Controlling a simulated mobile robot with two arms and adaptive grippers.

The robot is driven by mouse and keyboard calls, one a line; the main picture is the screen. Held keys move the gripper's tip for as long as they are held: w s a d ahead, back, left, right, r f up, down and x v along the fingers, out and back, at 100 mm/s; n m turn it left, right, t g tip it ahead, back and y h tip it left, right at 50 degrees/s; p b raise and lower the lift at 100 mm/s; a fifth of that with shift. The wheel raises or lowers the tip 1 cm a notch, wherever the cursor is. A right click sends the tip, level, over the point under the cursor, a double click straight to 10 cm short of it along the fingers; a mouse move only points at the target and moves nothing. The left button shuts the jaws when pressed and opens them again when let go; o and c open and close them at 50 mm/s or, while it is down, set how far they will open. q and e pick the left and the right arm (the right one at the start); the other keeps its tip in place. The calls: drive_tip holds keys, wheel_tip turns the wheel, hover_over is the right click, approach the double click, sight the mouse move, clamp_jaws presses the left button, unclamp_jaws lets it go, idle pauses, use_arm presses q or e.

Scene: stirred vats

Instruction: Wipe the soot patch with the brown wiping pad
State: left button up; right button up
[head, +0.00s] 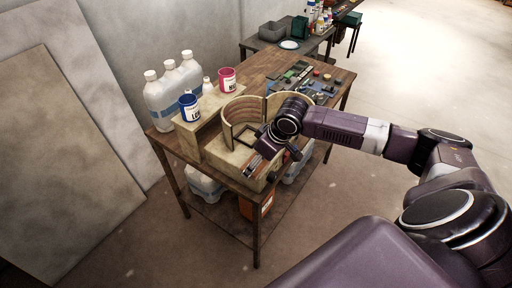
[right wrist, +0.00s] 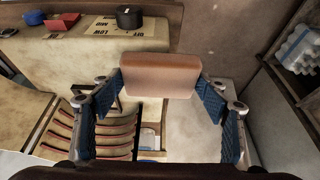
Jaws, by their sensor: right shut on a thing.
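The brown wiping pad (right wrist: 158,75) is held crosswise between the two blue-lined fingers of my right gripper (right wrist: 160,92) in the right wrist view. In the head view my right gripper (head: 268,160) is over the front part of the beige block (head: 222,156) on the wooden table. Whether the pad touches a surface is not clear. I cannot make out a soot patch in either view; the gripper and arm hide part of the block. My left gripper is not in view.
A curved-walled vat (head: 241,118) stands beside the gripper. Circuit-like parts (head: 296,78) lie at the table's back. An orange container (head: 257,203) is on the lower shelf.

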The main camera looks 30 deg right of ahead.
drive_tip(key=shift+d+r+p, duration=0.15)
drive_tip(key=shift+r+p, duration=0.2)
drive_tip(key=shift+r, duration=0.3)
drive_tip(key=shift+r+p, duration=0.75)
drive_tip(key=shift+a+r, duration=0.2)
drive_tip(key=shift+r, duration=0.35)
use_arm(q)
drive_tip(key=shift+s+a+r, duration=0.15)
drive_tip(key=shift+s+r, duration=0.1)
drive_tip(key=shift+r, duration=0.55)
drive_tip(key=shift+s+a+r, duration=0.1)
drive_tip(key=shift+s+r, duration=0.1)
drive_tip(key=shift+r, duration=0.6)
use_arm(e)
drive_tip(key=shift+d+r, duration=0.1)
drive_tip(key=shift+r, duration=0.5)
